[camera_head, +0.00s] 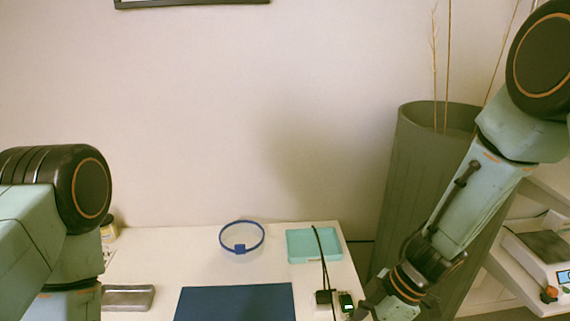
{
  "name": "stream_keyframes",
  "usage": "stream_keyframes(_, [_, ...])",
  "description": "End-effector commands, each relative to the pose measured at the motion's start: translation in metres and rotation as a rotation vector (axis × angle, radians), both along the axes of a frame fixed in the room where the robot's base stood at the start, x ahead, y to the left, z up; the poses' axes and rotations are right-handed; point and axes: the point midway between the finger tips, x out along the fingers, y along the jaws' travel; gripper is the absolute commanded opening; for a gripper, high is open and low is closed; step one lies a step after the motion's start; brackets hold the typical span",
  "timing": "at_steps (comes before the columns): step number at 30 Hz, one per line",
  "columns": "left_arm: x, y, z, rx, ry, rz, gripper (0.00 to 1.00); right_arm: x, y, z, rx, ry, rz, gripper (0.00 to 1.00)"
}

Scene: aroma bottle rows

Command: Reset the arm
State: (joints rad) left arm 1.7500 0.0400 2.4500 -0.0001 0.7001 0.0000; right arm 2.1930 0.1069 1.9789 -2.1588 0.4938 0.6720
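My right arm comes in from the upper right and reaches down toward the table's right edge. Its gripper (368,308) is only partly in view at the bottom of the picture, beside a small black device (346,302). I cannot tell whether its fingers are open or shut, or whether they touch the device. My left arm stands at the left edge and runs down out of the picture. The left gripper is not in view.
The white table (160,262) holds a blue mat (236,303), a blue ring (242,238), a teal tray (314,245) crossed by a black cable, a grey metal case (128,297) and a small jar (109,229). A tall green planter (405,170) stands right, near a scale (543,250).

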Motion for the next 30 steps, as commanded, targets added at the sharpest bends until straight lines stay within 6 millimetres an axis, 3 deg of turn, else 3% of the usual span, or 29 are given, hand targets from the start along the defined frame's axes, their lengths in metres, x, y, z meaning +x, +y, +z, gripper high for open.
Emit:
stream_keyframes(6, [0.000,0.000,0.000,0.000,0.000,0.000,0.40,-0.039,0.024,-0.026,0.091,0.140,-0.264,0.46])
stream_keyframes(14, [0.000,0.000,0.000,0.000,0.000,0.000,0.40,-0.073,0.032,-0.055,0.114,0.257,-0.600,0.46])
stream_keyframes(20, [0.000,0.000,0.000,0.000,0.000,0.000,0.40,-0.102,0.019,-0.080,0.059,0.314,-0.861,0.46])
stream_keyframes(30, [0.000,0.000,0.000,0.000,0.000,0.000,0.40,-0.171,-0.033,-0.113,-0.179,0.346,-1.256,0.46])
